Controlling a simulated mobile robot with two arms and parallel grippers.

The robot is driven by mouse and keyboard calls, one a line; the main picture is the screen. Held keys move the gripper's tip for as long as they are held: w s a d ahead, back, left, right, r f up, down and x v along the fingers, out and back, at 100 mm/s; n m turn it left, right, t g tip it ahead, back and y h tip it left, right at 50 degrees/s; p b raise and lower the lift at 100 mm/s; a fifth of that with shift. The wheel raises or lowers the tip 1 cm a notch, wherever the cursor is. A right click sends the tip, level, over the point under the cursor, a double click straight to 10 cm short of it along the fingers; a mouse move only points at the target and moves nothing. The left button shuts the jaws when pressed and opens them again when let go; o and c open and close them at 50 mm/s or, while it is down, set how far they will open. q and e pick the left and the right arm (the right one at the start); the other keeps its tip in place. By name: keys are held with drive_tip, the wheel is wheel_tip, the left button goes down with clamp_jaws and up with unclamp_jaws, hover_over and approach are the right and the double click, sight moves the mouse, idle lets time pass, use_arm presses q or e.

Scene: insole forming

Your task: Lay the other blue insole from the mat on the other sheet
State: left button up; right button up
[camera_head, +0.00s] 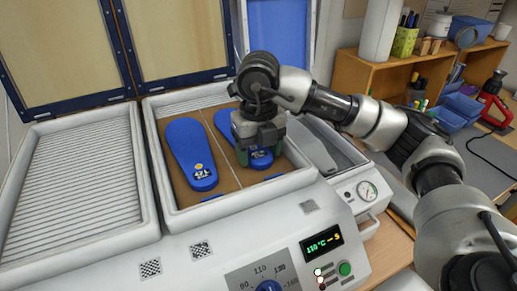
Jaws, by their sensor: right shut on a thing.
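The other blue insole (223,122) is on the right part, roughly parallel to the first. My right gripper (258,150) is over this second insole, pointing down and shut on it. Whether the insole touches the brown surface all along is hard to tell. My left gripper is out of view.
A ribbed empty tray (140,165) is at left. A tray with a grey insole-shaped form (314,148) is at right, beneath my right arm. Raised framed lids (130,50) stand behind. The front panel has a display (323,243) and a dial. Wooden shelves (350,65) stand at back right.

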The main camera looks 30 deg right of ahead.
idle(0.3)
drive_tip(key=o, duration=1)
wheel_tip(320, 180, up, 11)
drive_tip(key=shift+f+b, duration=0.15)
drive_tip(key=shift+b, duration=0.3)
